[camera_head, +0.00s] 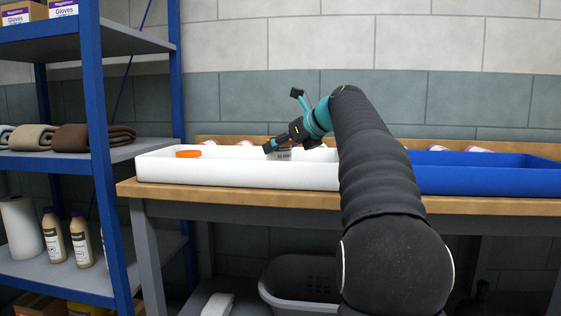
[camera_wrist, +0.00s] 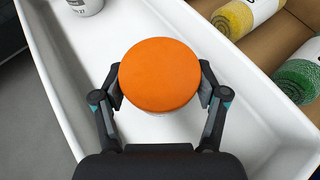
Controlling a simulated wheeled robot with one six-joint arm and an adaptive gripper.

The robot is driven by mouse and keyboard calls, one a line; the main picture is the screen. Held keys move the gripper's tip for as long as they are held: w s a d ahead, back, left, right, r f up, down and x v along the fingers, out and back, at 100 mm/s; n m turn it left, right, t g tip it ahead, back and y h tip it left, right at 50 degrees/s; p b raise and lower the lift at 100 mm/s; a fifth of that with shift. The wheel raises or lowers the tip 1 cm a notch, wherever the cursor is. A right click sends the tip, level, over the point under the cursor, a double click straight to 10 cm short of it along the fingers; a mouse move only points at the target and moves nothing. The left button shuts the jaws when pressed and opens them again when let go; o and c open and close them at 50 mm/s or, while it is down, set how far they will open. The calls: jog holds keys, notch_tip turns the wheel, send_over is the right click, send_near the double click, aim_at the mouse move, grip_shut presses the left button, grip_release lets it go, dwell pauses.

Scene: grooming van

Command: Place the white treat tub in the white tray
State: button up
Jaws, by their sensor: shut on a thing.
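My gripper (camera_wrist: 160,92) is shut on a white tub with an orange lid (camera_wrist: 158,74). In the head view, part of the tub's pale labelled side (camera_head: 281,156) shows under my gripper (camera_head: 271,149), just above the front wall's rim. The tub appears upright inside the white tray (camera_head: 230,173); whether its base touches the tray floor is hidden. The tray also fills most of the wrist view (camera_wrist: 62,62). A second orange lid (camera_head: 188,154) shows at the tray's left end. A white labelled container (camera_wrist: 86,6) is cut off at the wrist view's top left.
A blue tray (camera_head: 485,181) stands to the right on the same wooden table (camera_head: 160,190). Bottles with yellow (camera_wrist: 232,20) and green (camera_wrist: 297,80) contents lie behind the white tray. A blue shelf rack (camera_head: 100,150) stands at the left.

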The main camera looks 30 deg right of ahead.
aim_at(288, 153)
jog(key=shift+f+b, duration=0.7)
jog(key=shift+f, duration=1)
jog(key=shift+f, duration=0.2)
jog(key=o, duration=1.2)
jog(key=shift+s+d+r, duration=0.1)
jog(key=shift+s+r, duration=0.05)
jog(key=shift+r, duration=0.15)
jog(key=p+v, duration=0.1)
jog(key=v, duration=0.9)
jog(key=shift+s+p, duration=0.1)
jog(key=shift+p, duration=0.25)
jog(key=shift+s+d+r, duration=0.2)
jog(key=shift+s+r, duration=0.15)
jog(key=shift+s, duration=0.25)
jog(key=shift+s, duration=0.1)
